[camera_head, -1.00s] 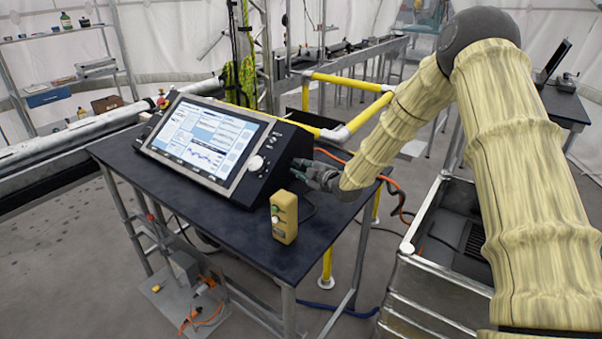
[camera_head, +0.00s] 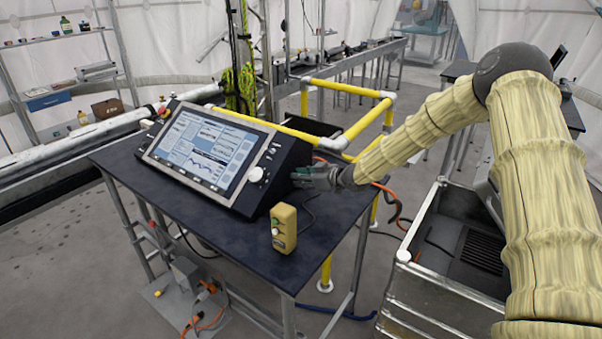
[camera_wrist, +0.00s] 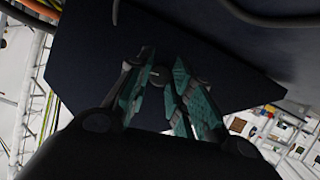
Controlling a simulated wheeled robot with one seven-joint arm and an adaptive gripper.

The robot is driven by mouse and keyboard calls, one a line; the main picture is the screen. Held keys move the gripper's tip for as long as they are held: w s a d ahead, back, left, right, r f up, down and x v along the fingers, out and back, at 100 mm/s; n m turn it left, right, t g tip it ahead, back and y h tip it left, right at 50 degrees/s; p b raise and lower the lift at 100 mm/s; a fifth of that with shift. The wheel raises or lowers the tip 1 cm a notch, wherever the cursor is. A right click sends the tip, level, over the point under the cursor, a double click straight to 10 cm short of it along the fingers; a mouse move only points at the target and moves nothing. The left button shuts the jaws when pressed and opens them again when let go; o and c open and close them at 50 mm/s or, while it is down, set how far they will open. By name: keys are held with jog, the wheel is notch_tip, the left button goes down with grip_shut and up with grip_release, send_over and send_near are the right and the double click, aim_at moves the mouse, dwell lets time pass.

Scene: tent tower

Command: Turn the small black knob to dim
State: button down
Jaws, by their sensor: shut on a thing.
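The black console (camera_head: 283,163) with a lit, tilted screen (camera_head: 203,148) stands on the dark table. My gripper (camera_head: 298,177) is at the console's right side, its fingertips at or close against the side face. In the wrist view my gripper (camera_wrist: 164,62) has its teal-padded fingers nearly closed around a small dark round knob (camera_wrist: 157,74) with a greyish end, in front of a dark flat face. Most of this knob is hidden by the fingers, and in the head view it cannot be made out. A larger white knob (camera_head: 256,174) sits on the console's front panel.
Yellow railings (camera_head: 347,137) stand behind the table. A metal bin (camera_head: 440,290) is to the right. The table's front is clear.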

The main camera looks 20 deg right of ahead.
jog(key=m+y+p, duration=0.1)
jog(key=p, duration=0.1)
jog(key=m+g+p, duration=0.1)
jog(key=m+p, duration=0.1)
jog(key=shift+d+g+y, duration=0.2)
jog(key=shift+g+y, duration=0.1)
jog(key=shift+y, duration=0.1)
jog(key=m, duration=0.1)
jog(key=m+y, duration=0.1)
jog(key=m+g+y, duration=0.1)
jog(key=shift+w+d+f+m, duration=0.1)
jog(key=shift+w+f+m, duration=0.05)
jog(key=shift+f+m, duration=0.2)
jog(key=m+y+b, duration=0.2)
jog(key=m, duration=0.1)
jog(key=shift+d+f+m, duration=0.1)
jog(key=shift+f+m, duration=0.05)
jog(key=shift+m, duration=0.2)
jog(key=m+y+b, duration=0.1)
jog(key=m+b, duration=0.1)
jog(key=m, duration=0.2)
jog(key=shift+w+y+b, duration=0.1)
jog(key=shift+y+b, duration=0.3)
jog(key=c, duration=1.3)
grip_release()
jog(key=shift+d, duration=0.1)
jog(key=shift+o, duration=0.2)
